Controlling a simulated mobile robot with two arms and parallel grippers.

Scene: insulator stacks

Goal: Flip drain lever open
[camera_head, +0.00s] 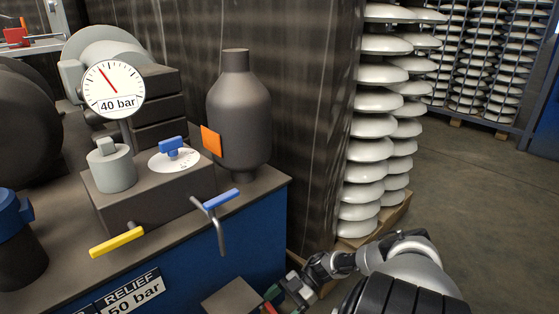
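A blue-handled lever (222,198) sits on the right side of a dark valve block (150,202), with a bent grey pipe (220,234) hanging below it. A yellow-handled lever (116,242) sticks out at the block's front left. No drain label is readable, so I cannot tell for certain which is the drain lever. My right gripper (275,299) is at the bottom edge, below and right of the blue lever and apart from it. Its fingers are small and partly cut off, so its opening is unclear. My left gripper is out of view.
A gauge (113,91) marked 40 bar, a grey knob (111,165) and a blue knob on a white dial (174,160) crowd the block. A dark bottle-shaped vessel (238,110) stands behind. White insulator stacks (376,140) rise at right. Floor is clear further right.

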